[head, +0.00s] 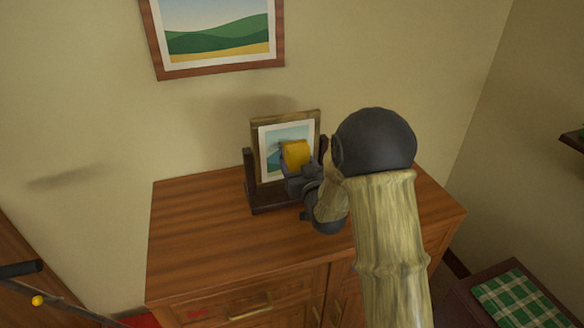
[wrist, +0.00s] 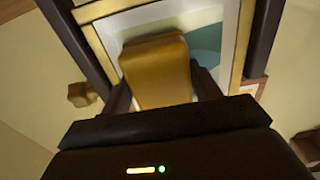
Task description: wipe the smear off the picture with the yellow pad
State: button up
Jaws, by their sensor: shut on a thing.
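The picture (head: 270,140) stands in a dark wooden stand on the cabinet, in a gold-brown frame with a pale mat. My gripper (head: 297,172) is shut on the yellow pad (head: 296,153) and holds it in front of the picture's middle. In the wrist view the pad (wrist: 155,72) sits between the two dark fingers (wrist: 163,92) and covers part of the picture (wrist: 207,42). I cannot tell whether the pad touches the picture. No smear can be made out; the pad and my arm hide part of the picture's surface.
The wooden cabinet (head: 195,235) has free room on its top at the left. A framed landscape (head: 218,73) hangs on the wall above. A green checked cloth (head: 520,300) lies on a low piece at the lower right.

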dwell(0.3)
jog(key=shift+w+d+b, duration=0.25)
jog(key=shift+w+d, duration=0.1)
jog(key=shift+d, duration=0.55)
jog(key=shift+w+d+b, duration=0.2)
jog(key=shift+w+d, duration=0.1)
jog(key=shift+d, duration=0.6)
jog(key=shift+d, duration=0.1)
jog(key=shift+b, duration=0.3)
jog(key=shift+s+a+b, duration=0.25)
jog(key=shift+a, duration=0.4)
jog(key=shift+s+a+b, duration=0.2)
jog(key=shift+a, duration=0.4)
jog(key=shift+s+a+b, duration=0.25)
jog(key=shift+a, duration=0.4)
